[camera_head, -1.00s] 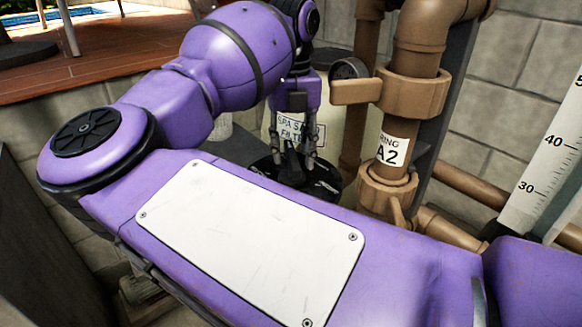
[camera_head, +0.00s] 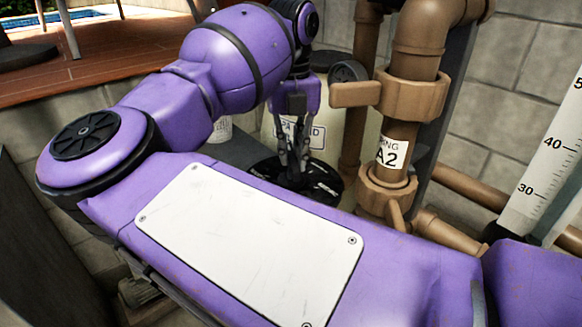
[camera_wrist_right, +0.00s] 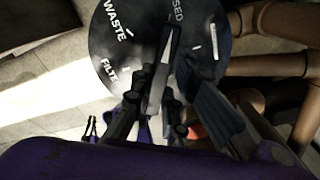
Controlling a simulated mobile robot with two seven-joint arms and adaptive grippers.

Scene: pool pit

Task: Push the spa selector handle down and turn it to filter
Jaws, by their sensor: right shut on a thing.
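The spa selector is a round black dial (camera_head: 322,190) with white lettering, low in front of the sand filter tank. In the right wrist view the dial (camera_wrist_right: 105,62) shows WASTE, FILTER and a partly hidden word ending in SED. My right gripper (camera_head: 293,174) points down over the dial. In the right wrist view its fingers (camera_wrist_right: 160,100) are shut on the selector handle (camera_wrist_right: 161,75), a grey bar lying over the dial's face. The fingers hide much of the handle, so I cannot tell how far down it is.
Brown pipes (camera_head: 405,100) with a valve stand just right of my right gripper. The pale tank (camera_head: 336,126) with a label is behind it. A white numbered scale (camera_head: 545,165) is at the far right. Block walls and a raised wooden deck (camera_head: 110,50) close in the pit.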

